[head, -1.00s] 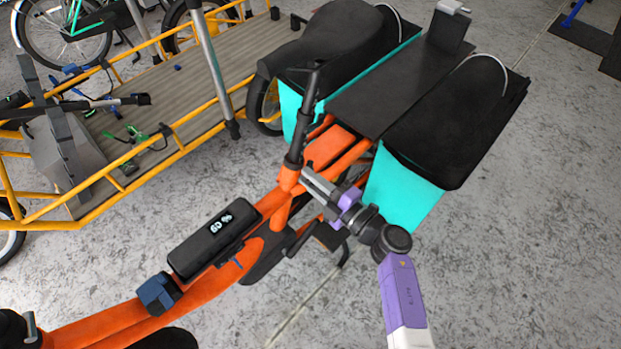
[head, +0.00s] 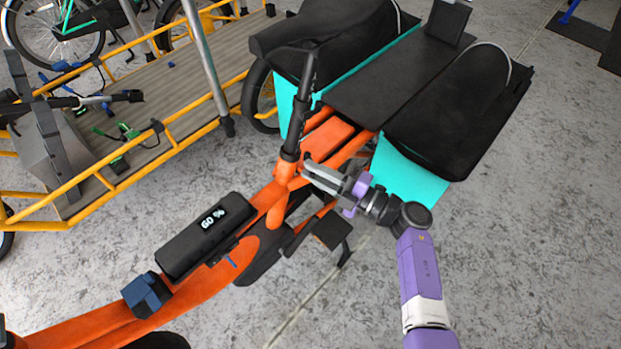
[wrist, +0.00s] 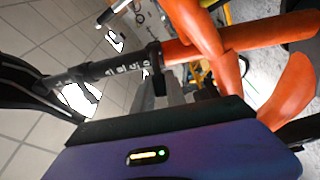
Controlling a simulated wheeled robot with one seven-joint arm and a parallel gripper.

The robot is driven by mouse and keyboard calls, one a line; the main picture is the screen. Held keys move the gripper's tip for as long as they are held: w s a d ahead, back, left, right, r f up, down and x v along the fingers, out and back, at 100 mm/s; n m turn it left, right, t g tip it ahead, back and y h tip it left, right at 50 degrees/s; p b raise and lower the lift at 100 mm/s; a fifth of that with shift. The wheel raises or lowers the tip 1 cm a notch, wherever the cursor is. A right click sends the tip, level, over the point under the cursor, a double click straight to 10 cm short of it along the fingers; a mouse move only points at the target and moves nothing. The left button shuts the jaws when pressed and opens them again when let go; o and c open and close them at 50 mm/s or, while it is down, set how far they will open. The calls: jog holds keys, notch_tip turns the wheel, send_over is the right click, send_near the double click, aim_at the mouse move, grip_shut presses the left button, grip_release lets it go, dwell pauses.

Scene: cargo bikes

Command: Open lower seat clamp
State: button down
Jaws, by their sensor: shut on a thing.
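The orange cargo bike's black seat post (head: 297,125) rises from the orange frame, with markings along it in the wrist view (wrist: 112,68). The lower seat clamp (head: 289,156) is a dark collar where the post enters the frame; it also shows in the wrist view (wrist: 154,56), with a dark lever-like part hanging from it. My gripper (head: 309,168) reaches in from the right at the clamp's height. Its grey fingers (wrist: 174,92) are shut on the clamp's lever, beside the collar. The fingers hide part of the lever, so its exact angle cannot be told.
Black-topped turquoise panniers (head: 410,170) and a dark rear deck (head: 375,85) lie close behind my gripper. A black battery (head: 205,237) sits on the frame. A yellow-railed cargo bike (head: 175,85) stands at left. Floor at right is clear.

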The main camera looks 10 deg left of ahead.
jog(key=n+g+b, duration=0.1)
jog(key=b, duration=0.1)
jog(key=n+g+y+b, duration=0.1)
jog(key=d+g+y+b, duration=0.1)
jog(key=b, duration=0.1)
jog(key=shift+w+f+n+g+b, duration=0.3)
jog(key=shift+w+f+n, duration=0.05)
jog(key=shift+n, duration=0.05)
jog(key=shift+r, duration=0.1)
jog(key=c, duration=1.4)
grip_release()
jog(key=shift+o, duration=0.2)
jog(key=v, duration=0.7)
jog(key=shift+d+p, duration=0.35)
jog(key=shift+d, duration=0.05)
